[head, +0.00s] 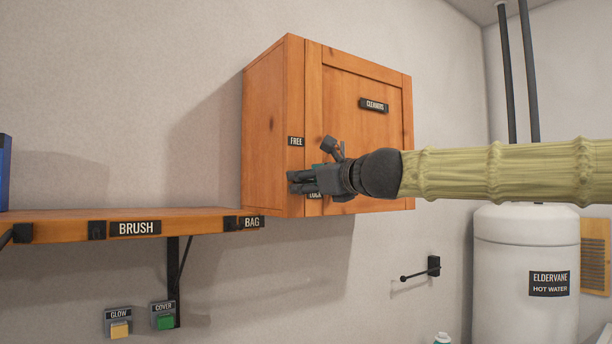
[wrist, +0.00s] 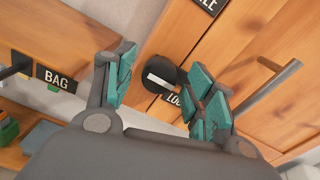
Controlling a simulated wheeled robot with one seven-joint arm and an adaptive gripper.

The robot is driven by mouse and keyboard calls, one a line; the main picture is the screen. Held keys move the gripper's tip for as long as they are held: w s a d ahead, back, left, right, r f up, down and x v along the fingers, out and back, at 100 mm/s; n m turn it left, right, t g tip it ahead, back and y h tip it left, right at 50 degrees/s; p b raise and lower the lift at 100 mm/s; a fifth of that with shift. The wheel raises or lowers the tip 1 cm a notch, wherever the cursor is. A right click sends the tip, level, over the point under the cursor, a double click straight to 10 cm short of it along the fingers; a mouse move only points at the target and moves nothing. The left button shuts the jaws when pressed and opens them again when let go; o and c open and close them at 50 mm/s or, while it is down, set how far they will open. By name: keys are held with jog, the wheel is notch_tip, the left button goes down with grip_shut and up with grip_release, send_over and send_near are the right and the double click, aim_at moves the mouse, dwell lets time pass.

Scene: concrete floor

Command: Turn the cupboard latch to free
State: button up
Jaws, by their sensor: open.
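The wooden cupboard (head: 265,125) hangs on the wall in the head view. Its FREE label (head: 296,141) is above my gripper (head: 304,181), and the LOCK label (head: 315,195) is partly covered below it. In the wrist view, the latch (wrist: 160,76) is a round black knob with a white bar, close to the LOCK label (wrist: 174,99). My gripper (wrist: 158,66) is open, with one teal-padded finger on either side of the latch in the picture. I cannot tell whether either finger touches it. The latch is hidden behind my gripper in the head view.
A door handle (wrist: 262,92) sticks out right of my gripper in the wrist view. A wooden shelf (head: 60,224) with BRUSH and BAG labels is at the left. A wall hook (head: 418,272) and a white water tank (head: 525,245) are at the lower right.

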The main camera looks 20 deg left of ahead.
jog(key=shift+w+a, duration=0.4)
jog(key=shift+a, duration=0.05)
jog(key=c, duration=1)
